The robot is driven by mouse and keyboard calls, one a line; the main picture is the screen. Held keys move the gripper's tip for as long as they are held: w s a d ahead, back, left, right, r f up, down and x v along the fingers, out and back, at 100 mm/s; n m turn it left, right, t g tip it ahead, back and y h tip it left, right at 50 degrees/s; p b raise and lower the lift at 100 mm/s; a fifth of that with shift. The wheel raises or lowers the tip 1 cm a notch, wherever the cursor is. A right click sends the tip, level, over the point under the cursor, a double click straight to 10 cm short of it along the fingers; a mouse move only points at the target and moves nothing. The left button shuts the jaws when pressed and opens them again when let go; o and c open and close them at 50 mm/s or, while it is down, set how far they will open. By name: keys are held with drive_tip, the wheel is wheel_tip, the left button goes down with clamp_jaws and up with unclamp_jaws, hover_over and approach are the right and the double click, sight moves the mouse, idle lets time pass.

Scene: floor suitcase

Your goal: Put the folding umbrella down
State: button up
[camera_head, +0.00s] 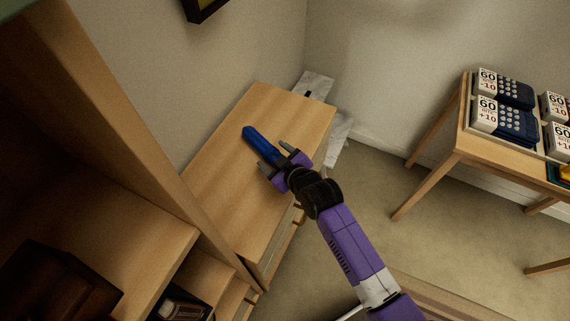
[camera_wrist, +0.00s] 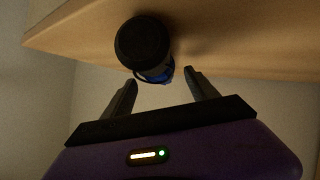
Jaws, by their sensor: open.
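The blue folding umbrella (camera_head: 260,142) lies on top of the wooden cabinet (camera_head: 215,185). In the wrist view its round dark end (camera_wrist: 143,42) faces the camera, with a bit of blue behind it. My gripper (camera_head: 275,158) is open at the near end of the umbrella. In the wrist view the two fingers (camera_wrist: 160,82) stand apart, and the umbrella's end shows beyond and between them. I cannot tell whether a finger touches it.
A tall wooden shelf unit (camera_head: 100,110) stands at the left. A wooden table (camera_head: 470,148) with boxed calculator-like items (camera_head: 505,120) stands at the right. White and grey sheets or slabs (camera_head: 315,85) show behind the cabinet. The cabinet top around the umbrella is clear.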

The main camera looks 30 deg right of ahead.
drive_tip(key=v, duration=0.8)
drive_tip(key=shift+s+r, duration=0.15)
drive_tip(key=shift+s, duration=0.2)
drive_tip(key=s+r+m+t, duration=0.1)
drive_tip(key=s+r+m, duration=0.1)
drive_tip(key=s, duration=1.7)
drive_tip(key=s+r+m+t, duration=0.1)
drive_tip(key=s+r+m, duration=0.1)
drive_tip(key=s+r, duration=0.9)
drive_tip(key=shift+s+a+r+m+t, duration=0.15)
drive_tip(key=shift+s+r+m+t, duration=0.2)
drive_tip(key=shift+s, duration=0.8)
drive_tip(key=shift+b, duration=0.3)
drive_tip(key=shift+f+b, duration=0.85)
drive_tip(key=shift+f, duration=0.05)
